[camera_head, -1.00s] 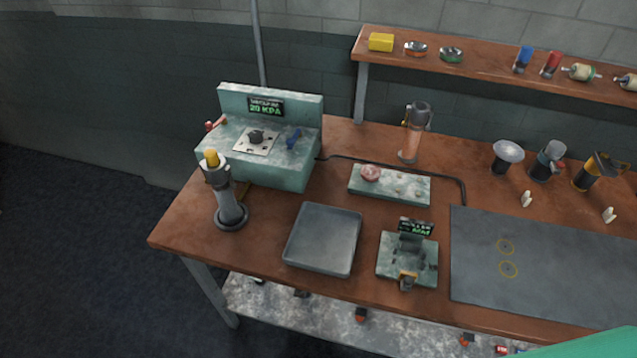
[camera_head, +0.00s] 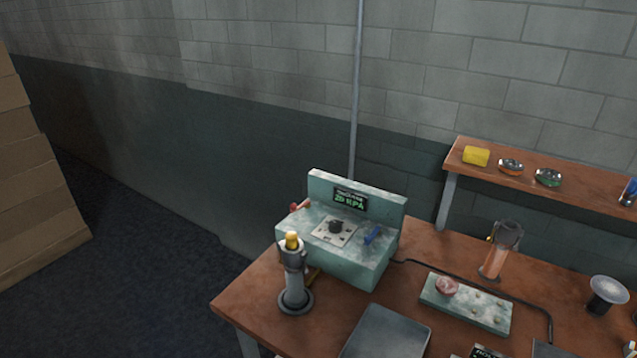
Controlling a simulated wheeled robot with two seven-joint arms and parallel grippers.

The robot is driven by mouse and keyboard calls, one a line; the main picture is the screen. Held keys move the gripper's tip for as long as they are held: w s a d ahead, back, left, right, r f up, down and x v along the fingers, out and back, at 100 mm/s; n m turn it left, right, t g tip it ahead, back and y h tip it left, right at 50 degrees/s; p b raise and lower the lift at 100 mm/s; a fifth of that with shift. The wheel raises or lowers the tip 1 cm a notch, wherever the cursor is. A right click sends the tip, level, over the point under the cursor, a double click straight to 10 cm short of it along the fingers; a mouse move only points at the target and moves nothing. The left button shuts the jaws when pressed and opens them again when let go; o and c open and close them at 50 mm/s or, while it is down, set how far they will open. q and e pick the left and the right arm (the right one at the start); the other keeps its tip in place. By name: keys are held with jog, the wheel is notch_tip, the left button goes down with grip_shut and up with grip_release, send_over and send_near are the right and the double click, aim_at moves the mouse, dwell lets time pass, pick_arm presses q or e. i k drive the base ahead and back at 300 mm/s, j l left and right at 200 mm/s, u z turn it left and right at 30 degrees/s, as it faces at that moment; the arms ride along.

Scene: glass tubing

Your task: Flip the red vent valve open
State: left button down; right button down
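The red vent valve (camera_head: 299,205) is a small red lever on the left side of a pale green console (camera_head: 330,258). The console stands at the left back of the wooden bench and has a dark knob (camera_head: 336,226) on a white plate. A blue lever (camera_head: 373,234) is on its right side. A lit green display (camera_head: 349,199) on its back panel seems to read 20 KPA. The valve's exact position is too small to tell. Neither of my grippers is in view.
A grey stand with a yellow top (camera_head: 293,275) stands in front of the console's left side. A grey tray (camera_head: 385,335), a green block with a pink knob (camera_head: 466,303) and a glass cylinder (camera_head: 501,250) are to the right. Stacked boxes (camera_head: 35,170) stand at far left; floor between is clear.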

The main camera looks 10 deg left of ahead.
aim_at(293, 208)
jog(key=i+j+z, duration=0.15)
jog(key=j, duration=0.2)
jog(key=i+j+z, duration=0.1)
jog(key=j, duration=0.2)
jog(key=i+j+z, duration=0.15)
jog(key=j, duration=0.25)
jog(key=i+j+z, duration=0.1)
jog(key=j, duration=0.25)
jog(key=i+j+z, duration=0.15)
jog(key=j, duration=0.25)
jog(key=i+j+z, duration=0.1)
jog(key=j, duration=0.3)
